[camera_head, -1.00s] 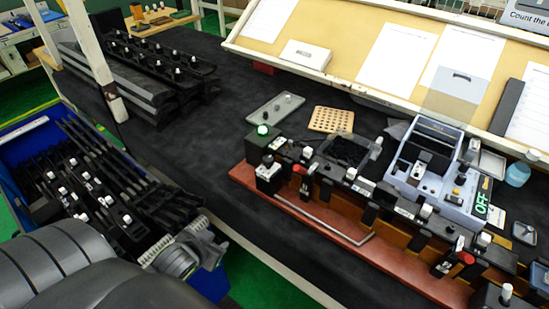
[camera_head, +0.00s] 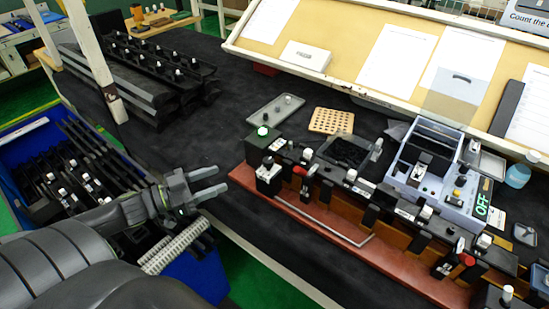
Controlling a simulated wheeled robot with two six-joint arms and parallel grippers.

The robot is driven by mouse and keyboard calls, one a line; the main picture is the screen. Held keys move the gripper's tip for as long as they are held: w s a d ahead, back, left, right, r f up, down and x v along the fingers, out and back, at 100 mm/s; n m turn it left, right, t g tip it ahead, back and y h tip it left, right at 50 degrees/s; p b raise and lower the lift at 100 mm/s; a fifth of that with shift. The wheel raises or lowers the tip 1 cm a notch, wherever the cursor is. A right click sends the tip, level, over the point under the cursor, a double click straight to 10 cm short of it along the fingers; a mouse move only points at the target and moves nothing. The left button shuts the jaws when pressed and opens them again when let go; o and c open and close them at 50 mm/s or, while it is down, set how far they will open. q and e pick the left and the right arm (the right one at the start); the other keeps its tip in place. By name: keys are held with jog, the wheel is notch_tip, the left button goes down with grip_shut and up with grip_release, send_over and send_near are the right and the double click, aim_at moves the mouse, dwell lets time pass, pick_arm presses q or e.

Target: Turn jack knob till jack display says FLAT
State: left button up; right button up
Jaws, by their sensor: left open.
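My left gripper (camera_head: 221,179) is open and empty, its two fingers pointing right over the dark table's front edge. It is left of the left end of the red-brown fixture (camera_head: 350,236) and apart from it. On that end is a small white box with a black round knob (camera_head: 268,161) on top; I cannot tell if this is the jack knob. A green-lit display (camera_head: 483,198) on the right side of the blue-grey machine (camera_head: 427,165) reads OFF. I see no display reading FLAT. My right gripper is not in view.
A green button box (camera_head: 263,131) stands behind the knob. A grey tray (camera_head: 275,112) and a perforated tan board (camera_head: 331,121) lie further back. A blue bin (camera_head: 27,143) with black trim parts is at left. The dark tabletop (camera_head: 205,120) between is clear.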

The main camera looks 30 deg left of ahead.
aim_at(270, 159)
pick_arm(q)
jog(key=p+x, duration=0.3)
jog(key=x, duration=1.3)
jog(key=shift+r, duration=0.15)
jog(key=shift+w+d, duration=0.4)
jog(key=shift+w, duration=0.15)
jog(key=shift+c, duration=0.2)
